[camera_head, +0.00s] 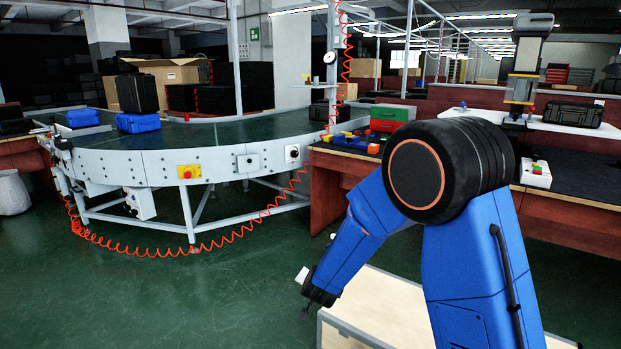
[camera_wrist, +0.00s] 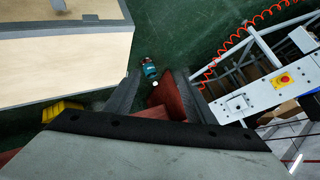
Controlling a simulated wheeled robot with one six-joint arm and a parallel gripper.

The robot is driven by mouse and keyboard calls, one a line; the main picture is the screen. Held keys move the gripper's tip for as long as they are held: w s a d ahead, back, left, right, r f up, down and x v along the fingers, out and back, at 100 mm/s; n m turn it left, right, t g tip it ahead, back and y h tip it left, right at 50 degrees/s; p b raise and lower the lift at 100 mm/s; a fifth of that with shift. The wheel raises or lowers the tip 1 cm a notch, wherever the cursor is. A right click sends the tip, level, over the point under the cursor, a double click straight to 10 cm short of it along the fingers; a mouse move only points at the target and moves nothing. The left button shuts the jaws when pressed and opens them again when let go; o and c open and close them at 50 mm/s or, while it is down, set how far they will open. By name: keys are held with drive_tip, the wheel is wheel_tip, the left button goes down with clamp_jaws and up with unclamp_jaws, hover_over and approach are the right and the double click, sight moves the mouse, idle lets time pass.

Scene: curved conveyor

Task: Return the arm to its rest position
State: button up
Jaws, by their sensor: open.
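My arm is blue with a large black joint at the right of the head view, and it bends down toward the floor. My gripper (camera_head: 306,306) hangs low beside the light wooden-topped box, its fingers small and dark there. In the wrist view my gripper (camera_wrist: 157,88) shows two dark fingers spread apart, with nothing held between them. A small teal and black object (camera_wrist: 150,69) lies beyond the fingertips, apparently on the green floor; I cannot tell exactly what it is.
The curved conveyor (camera_head: 219,157) carries blue items and a black case (camera_head: 138,93) at left. A red-brown workbench (camera_head: 335,190) stands behind my arm. The wooden-topped box (camera_head: 376,310) is close by my gripper. An orange coiled cable (camera_head: 165,250) hangs under the conveyor.

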drive_tip(key=s+d+r+n+g+y, duration=0.1)
drive_tip(key=s+d+r+n, duration=0.1)
drive_tip(key=s+d+r, duration=0.55)
drive_tip(key=s+d+r+n+g+y, duration=0.15)
drive_tip(key=s+d+r, duration=0.35)
drive_tip(key=s+r, duration=0.5)
drive_tip(key=s+d+r+n+h, duration=0.1)
drive_tip(key=s+d, duration=0.4)
drive_tip(key=s, duration=0.3)
drive_tip(key=s+d+r+n+g+h, duration=0.1)
drive_tip(key=s+d, duration=0.4)
drive_tip(key=s, duration=0.4)
drive_tip(key=s+d+r+n+g+h, duration=0.1)
drive_tip(key=s+d+r, duration=0.1)
drive_tip(key=s+d, duration=0.3)
drive_tip(key=s, duration=0.4)
drive_tip(key=shift+d, duration=0.2)
drive_tip(key=shift+s+r, duration=0.1)
drive_tip(key=shift+s, duration=0.05)
